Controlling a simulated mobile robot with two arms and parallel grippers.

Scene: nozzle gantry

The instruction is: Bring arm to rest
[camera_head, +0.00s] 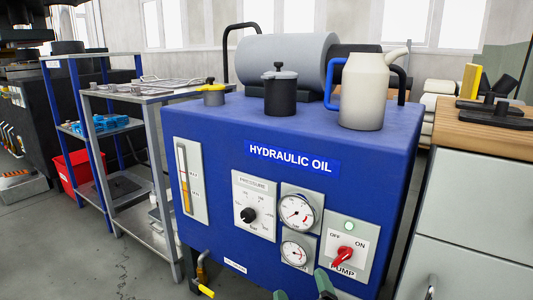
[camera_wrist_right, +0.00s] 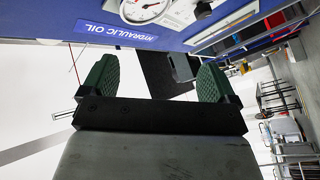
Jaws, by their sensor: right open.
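My right gripper (camera_head: 303,290) shows only by its green fingertips at the bottom edge of the head view, in front of the lower part of the blue hydraulic oil unit (camera_head: 230,258). In the right wrist view my right gripper (camera_wrist_right: 156,78) has its two green ridged fingers wide apart, with nothing between them. The unit's blue face and a gauge (camera_wrist_right: 146,8) show at the top of that view, apart from the fingers. The rest of my right arm is hidden in the head view. My left gripper is not in view.
The unit carries a red pump switch (camera_head: 343,254), a pressure knob (camera_head: 248,215) and gauges (camera_head: 297,212). A cream oil can (camera_head: 363,92) and a dark pot (camera_head: 280,92) stand on top. A metal shelf (camera_head: 135,195) stands left, a wood-topped cabinet (camera_head: 470,190) right.

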